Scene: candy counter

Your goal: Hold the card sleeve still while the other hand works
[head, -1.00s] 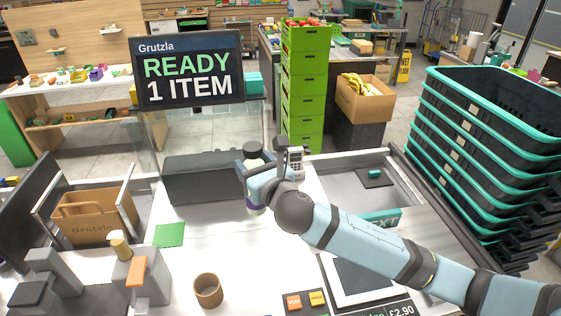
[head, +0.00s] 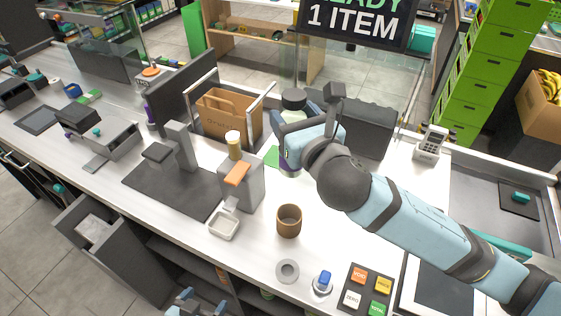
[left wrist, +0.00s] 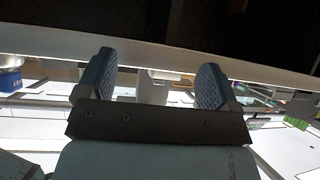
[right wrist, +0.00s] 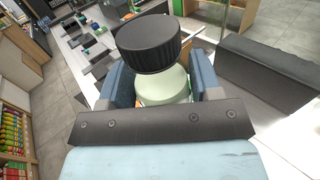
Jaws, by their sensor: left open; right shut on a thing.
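A brown open-topped ring, which looks like the card sleeve (head: 289,222), stands upright on the white counter in the head view. Neither gripper touches it. My right gripper (head: 306,137) is shut on a pale jar with a black lid (right wrist: 150,45), beyond the sleeve and beside a green square (head: 272,156). The jar's lid (head: 294,99) and purple lower band show in the head view; I cannot tell if it touches the counter. My left gripper (head: 188,303) is low at the bottom edge, below the counter front. In the left wrist view it is open and empty (left wrist: 152,80).
A grey stand (head: 242,185) with an orange top and a small white tray (head: 224,224) are left of the sleeve. A grey ring (head: 287,271), a blue-topped item (head: 323,283) and a keypad (head: 368,290) lie nearer. A paper bag (head: 229,117) stands behind.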

